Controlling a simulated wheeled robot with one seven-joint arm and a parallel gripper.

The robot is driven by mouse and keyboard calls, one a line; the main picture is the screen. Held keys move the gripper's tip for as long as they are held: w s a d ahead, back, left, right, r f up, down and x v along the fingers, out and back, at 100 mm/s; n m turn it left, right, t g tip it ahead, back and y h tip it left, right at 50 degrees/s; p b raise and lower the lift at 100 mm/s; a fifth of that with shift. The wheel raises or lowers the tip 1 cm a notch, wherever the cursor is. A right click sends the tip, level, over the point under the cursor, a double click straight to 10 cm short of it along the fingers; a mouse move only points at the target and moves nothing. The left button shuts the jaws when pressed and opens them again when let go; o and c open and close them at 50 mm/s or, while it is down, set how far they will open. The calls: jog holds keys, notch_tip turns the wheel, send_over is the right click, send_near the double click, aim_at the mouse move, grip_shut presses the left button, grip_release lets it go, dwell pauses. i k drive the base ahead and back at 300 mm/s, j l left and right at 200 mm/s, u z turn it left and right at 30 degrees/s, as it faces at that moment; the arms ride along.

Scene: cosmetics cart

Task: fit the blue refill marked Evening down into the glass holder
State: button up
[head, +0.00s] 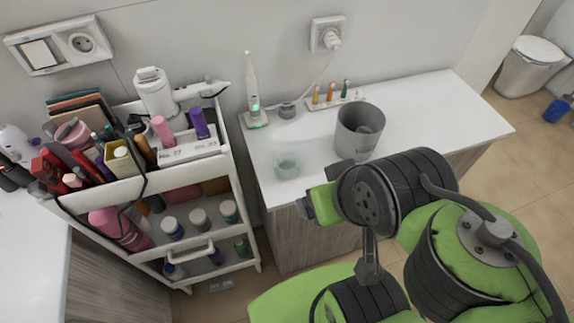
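A small see-through pale-teal glass cup (287,166), which looks like the glass holder, stands upright near the left front of the white counter. No refill with a readable Evening mark can be made out. My gripper (304,208) is at the left end of my arm, in front of the counter's front edge and a little below and right of the glass cup in the picture. It is apart from the cup in the picture. Its fingers are small and partly hidden by my wrist, so whether they are open or hold anything cannot be told.
A grey bin-like cup (359,133) stands right of the glass. Behind are an electric toothbrush (253,90) on its base, a small grey pot (287,109) and a tray of small coloured bottles (331,100). A crowded white cart (235,187) stands left. The counter's right side is clear.

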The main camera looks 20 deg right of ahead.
aim_at(286, 163)
jog(key=u, duration=1.3)
jog(key=k+u, duration=0.1)
jog(key=u, duration=1.15)
jog(key=k+u, duration=0.1)
jog(key=u, duration=0.35)
jog(key=i+j+u, duration=0.1)
jog(key=i+j, duration=0.15)
jog(key=i, duration=0.15)
jog(key=i+j+u, duration=0.1)
jog(key=i+j, duration=0.15)
jog(key=i, duration=0.15)
jog(key=i+j+u, duration=0.1)
jog(key=i, duration=0.3)
jog(key=i+j+u, duration=0.1)
jog(key=i+j, duration=0.15)
jog(key=i, duration=0.2)
